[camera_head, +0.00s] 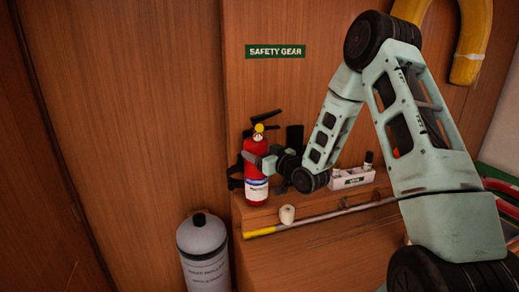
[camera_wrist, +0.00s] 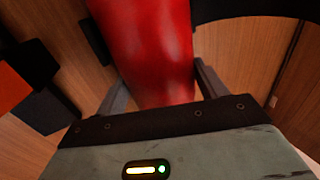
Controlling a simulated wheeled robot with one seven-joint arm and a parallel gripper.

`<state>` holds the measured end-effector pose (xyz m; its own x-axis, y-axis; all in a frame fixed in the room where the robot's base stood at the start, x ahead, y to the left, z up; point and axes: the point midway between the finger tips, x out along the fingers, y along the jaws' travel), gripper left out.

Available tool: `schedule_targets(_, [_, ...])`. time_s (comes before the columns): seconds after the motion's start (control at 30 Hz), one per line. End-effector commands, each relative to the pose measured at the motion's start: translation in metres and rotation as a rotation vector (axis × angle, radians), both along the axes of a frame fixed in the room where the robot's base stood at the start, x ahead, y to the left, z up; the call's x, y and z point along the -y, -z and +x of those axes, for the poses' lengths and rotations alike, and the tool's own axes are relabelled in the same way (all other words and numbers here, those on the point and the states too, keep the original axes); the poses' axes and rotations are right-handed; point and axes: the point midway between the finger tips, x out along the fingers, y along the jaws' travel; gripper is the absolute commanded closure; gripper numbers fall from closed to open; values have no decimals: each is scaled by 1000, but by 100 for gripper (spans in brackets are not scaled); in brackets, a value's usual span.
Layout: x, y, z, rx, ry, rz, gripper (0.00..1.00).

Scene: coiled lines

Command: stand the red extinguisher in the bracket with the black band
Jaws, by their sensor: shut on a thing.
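The red extinguisher (camera_head: 256,184) stands upright by the wood wall at the left end of the ledge, with a white label, a yellow gauge and a black handle. My gripper (camera_head: 259,163) is shut on its body from the right. In the wrist view the red body (camera_wrist: 155,45) fills the space between the two fingers (camera_wrist: 160,88). Black bracket parts (camera_head: 235,178) show behind and left of the extinguisher. A dark curved band (camera_wrist: 255,10) crosses the top right of the wrist view. The extinguisher hides most of the bracket, so I cannot tell whether it is seated.
A white roll (camera_head: 287,214), a pole with a yellow end (camera_head: 320,217) and a small white labelled box (camera_head: 352,178) lie on the wooden ledge. A grey cylinder (camera_head: 204,252) stands below left. A dark upright piece (camera_head: 295,136) is behind my wrist. A yellow hose (camera_head: 474,40) hangs upper right.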

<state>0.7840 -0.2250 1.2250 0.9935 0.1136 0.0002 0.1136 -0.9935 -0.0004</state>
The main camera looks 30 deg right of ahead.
Motion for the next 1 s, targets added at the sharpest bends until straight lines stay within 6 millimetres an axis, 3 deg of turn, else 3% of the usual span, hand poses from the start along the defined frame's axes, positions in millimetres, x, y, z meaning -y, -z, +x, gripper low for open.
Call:
schedule_targets(0.17, [0,-3,1,11,0,-2,100])
schedule_targets(0.2, [0,1,0,0,0,0,23])
schedule_targets(0.27, [0,1,0,0,0,0,7])
schedule_targets(0.67, [1,1,-6,-1,1,0,7])
schedule_targets(1.0, [9,4,-71,-1,3,-2,7])
